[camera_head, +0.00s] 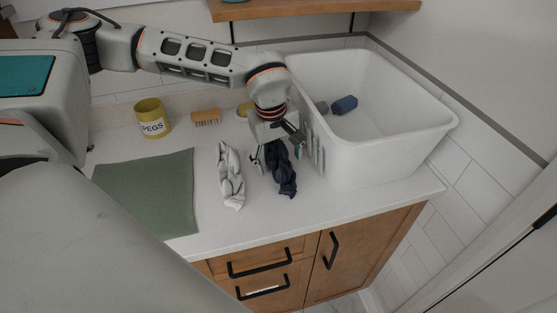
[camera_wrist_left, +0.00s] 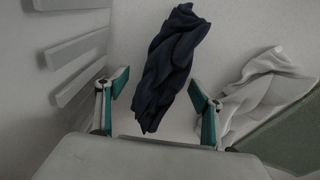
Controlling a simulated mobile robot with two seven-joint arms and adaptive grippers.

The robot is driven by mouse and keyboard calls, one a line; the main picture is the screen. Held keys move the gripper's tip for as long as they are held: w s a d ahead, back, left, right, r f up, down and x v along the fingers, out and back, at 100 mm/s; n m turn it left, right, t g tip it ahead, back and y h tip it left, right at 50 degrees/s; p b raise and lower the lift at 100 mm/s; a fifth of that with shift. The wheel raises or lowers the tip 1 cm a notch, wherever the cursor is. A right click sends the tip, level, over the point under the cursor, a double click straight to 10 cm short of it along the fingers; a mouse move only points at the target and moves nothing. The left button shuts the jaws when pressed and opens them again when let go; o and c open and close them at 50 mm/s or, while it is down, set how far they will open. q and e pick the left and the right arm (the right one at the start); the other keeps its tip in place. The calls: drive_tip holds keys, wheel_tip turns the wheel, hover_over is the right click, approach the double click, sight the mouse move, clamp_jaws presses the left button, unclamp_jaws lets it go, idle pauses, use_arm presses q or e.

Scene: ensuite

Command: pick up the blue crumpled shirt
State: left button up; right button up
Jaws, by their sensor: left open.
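The blue crumpled shirt (camera_head: 281,171) is a dark navy twisted bundle on the white counter, just left of the white tub. My left gripper (camera_head: 278,150) is over its far end, pointing down, and hides part of it. In the left wrist view the shirt (camera_wrist_left: 170,68) lies between and beyond the two open fingers of the left gripper (camera_wrist_left: 160,98). The fingers are apart with nothing held between them. I cannot tell whether they touch the shirt. My right gripper is not in view.
A white crumpled cloth (camera_head: 231,178) lies left of the shirt, also in the left wrist view (camera_wrist_left: 262,92). A green mat (camera_head: 148,190), yellow PEGS pot (camera_head: 152,118) and brush (camera_head: 206,117) are further left. The tub (camera_head: 385,150) stands close right, holding a blue item (camera_head: 345,104).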

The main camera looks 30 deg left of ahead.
use_arm(q)
drive_tip(key=shift+f, duration=0.2)
idle(0.4)
drive_tip(key=c, duration=1.3)
drive_tip(key=shift+o, duration=0.2)
